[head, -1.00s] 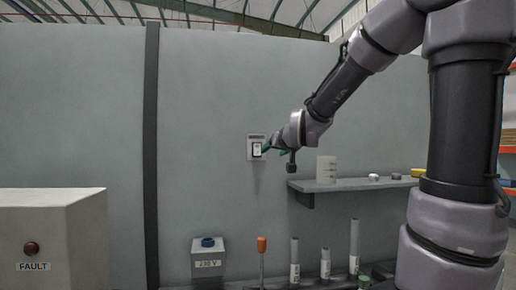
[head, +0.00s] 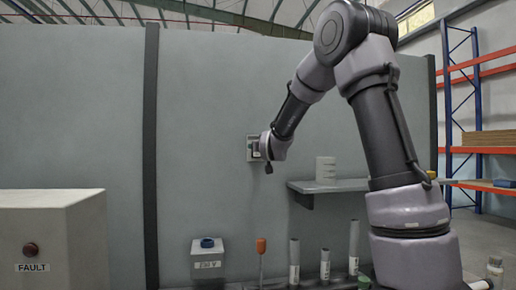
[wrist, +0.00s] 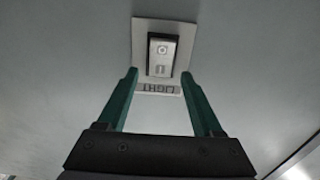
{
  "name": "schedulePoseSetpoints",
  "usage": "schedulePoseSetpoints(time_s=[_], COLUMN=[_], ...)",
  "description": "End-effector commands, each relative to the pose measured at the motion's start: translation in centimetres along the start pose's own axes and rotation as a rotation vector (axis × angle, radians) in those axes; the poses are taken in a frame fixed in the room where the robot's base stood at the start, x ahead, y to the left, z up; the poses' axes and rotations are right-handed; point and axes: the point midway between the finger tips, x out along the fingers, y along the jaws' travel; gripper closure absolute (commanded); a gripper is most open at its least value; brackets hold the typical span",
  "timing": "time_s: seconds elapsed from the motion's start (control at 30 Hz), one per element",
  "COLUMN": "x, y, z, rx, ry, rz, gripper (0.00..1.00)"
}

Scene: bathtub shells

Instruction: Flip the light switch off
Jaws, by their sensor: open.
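The light switch (wrist: 162,57) is a dark-framed rocker with O and I marks on a pale wall plate (wrist: 141,45). A LIGHT label (wrist: 158,88) sits beside it and reads upside down in the wrist view. In the head view the wall plate (head: 251,141) is partly hidden behind my wrist. My gripper (wrist: 159,74) is open and empty, its teal fingers on either side of the rocker, pointing at the wall. The wrist view does not settle whether the fingertips touch the plate. In the head view the fingers are mostly hidden.
A wall shelf (head: 340,186) with a white cup-like item (head: 325,170) is right of the switch. Below stand a 230 V box (head: 208,260), an orange-handled tool (head: 261,246) and several tubes. A FAULT box (head: 50,235) is at lower left.

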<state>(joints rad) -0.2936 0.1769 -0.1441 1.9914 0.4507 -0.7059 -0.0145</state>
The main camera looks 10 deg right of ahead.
Motion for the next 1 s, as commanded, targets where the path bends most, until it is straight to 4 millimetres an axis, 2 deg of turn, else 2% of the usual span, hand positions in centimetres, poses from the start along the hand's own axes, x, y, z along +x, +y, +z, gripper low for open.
schedulePoseSetpoints(time_s=[0.13, 0.4, 0.43, 0.6, 0.83, 1.0], x=[1.02, 1.17, 1.16, 1.15, 1.14, 1.04], y=[0.03, 0.02, 0.02, 0.02, 0.08, 0.10], z=[0.01, -0.03, -0.02, -0.01, 0.19, 0.59], rx=[-0.001, 0.000, 0.000, 0.000, 0.000, -0.001], ry=[0.000, 0.000, 0.000, 0.000, 0.020, 0.111], rz=[0.000, 0.000, 0.000, 0.000, 0.002, 0.002], gripper=[0.32, 0.32, 0.36, 1.00, 1.00, 1.00])
